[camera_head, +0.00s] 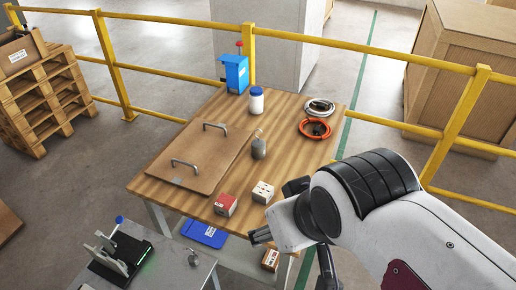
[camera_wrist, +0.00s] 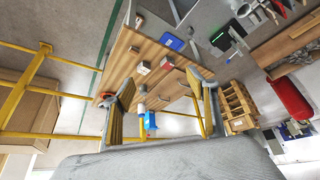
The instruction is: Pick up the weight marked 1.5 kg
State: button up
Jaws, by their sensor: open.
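A grey weight (camera_head: 259,149) with a ring or hook on top stands upright on the wooden table (camera_head: 290,105), just right of the brown board. A smaller metal piece (camera_head: 193,258), perhaps another weight, is on the grey side table at the lower left. No 1.5 kg marking is readable on either. My gripper (camera_wrist: 162,78) is open and empty, its two fingers wide apart in the wrist view. In the head view it is at the front right of the wooden table, apart from the weights and partly hidden by my arm.
The brown board (camera_head: 195,155) with two handles covers the table's left. A red-topped box (camera_head: 225,204) and white box (camera_head: 263,192) are near the front edge. A bottle (camera_head: 256,100), blue device (camera_head: 235,73) and cable coils (camera_head: 315,128) are farther back. Yellow railing (camera_head: 360,67) runs behind.

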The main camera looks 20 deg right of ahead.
jog(key=shift+o, duration=0.2)
jog(key=shift+w, duration=0.1)
dwell(0.4)
jog(key=w+d+f+t+h, duration=0.15)
jog(key=w+d, duration=0.25)
jog(key=w, duration=0.8)
jog(key=w+d+f+t, duration=0.15)
jog(key=w+d, duration=0.25)
jog(key=w, duration=0.7)
jog(key=w+d+f+t+h, duration=0.15)
jog(key=w+d, duration=0.25)
jog(key=w, duration=0.8)
jog(key=w+d+f+y, duration=0.1)
jog(key=w+d+f, duration=0.4)
jog(key=w+f, duration=0.6)
jog(key=t+y, duration=0.2)
jog(key=t, duration=0.1)
send_near(258, 146)
jog(key=w+d, duration=0.1)
jog(key=w, duration=0.1)
jog(key=shift+w+d+f, duration=0.1)
jog(key=shift+w+f, duration=0.05)
jog(key=shift+f, duration=0.6)
jog(key=shift+w, duration=0.1)
